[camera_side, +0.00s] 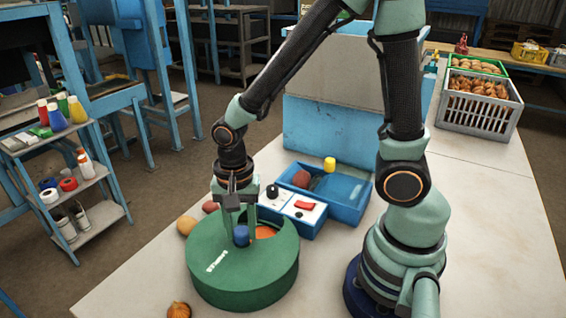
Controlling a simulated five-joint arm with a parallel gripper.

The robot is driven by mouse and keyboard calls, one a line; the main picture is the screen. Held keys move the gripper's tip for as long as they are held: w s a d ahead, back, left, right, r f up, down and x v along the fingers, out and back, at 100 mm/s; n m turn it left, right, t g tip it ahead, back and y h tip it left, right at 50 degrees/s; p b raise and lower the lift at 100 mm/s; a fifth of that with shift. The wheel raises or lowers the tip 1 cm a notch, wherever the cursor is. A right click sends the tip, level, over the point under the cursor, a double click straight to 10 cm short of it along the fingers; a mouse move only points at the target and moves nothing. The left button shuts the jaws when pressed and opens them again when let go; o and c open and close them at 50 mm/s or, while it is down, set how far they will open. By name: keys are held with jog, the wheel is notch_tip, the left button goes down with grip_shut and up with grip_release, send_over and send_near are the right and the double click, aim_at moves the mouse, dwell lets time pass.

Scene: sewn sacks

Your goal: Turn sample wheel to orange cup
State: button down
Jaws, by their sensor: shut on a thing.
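The sample wheel (240,285) is a round green drum with white lettering on its top, standing on the pale table. A blue knob (241,236) stands up from the middle of its top. My gripper (240,226) points down over the wheel, its fingers shut on the blue knob. An orange patch (264,232) shows in an opening of the top, just right of the knob; it looks like the orange cup. My fingers and the knob partly hide this opening.
A blue control box (299,208) with a black dial and red switch stands right behind the wheel, beside a blue tray (345,192) with a yellow piece. Potatoes (186,226) lie left of the wheel, an onion (179,310) in front. A grey crate (475,112) stands far right.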

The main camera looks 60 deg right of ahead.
jog(key=shift+c, duration=2.2)
grip_release()
jog(key=shift+r, duration=0.1)
notch_tip(320, 180, up, 12)
jog(key=shift+d, duration=0.1)
jog(key=s+d+r+n+t, duration=0.1)
jog(key=d+r+n+t, duration=0.3)
jog(key=n, duration=0.8)
jog(key=d+t, duration=0.1)
jog(key=d, duration=0.1)
jog(key=shift+d+r+t, duration=0.3)
jog(key=shift+d+r, duration=0.05)
jog(key=shift+r, duration=0.05)
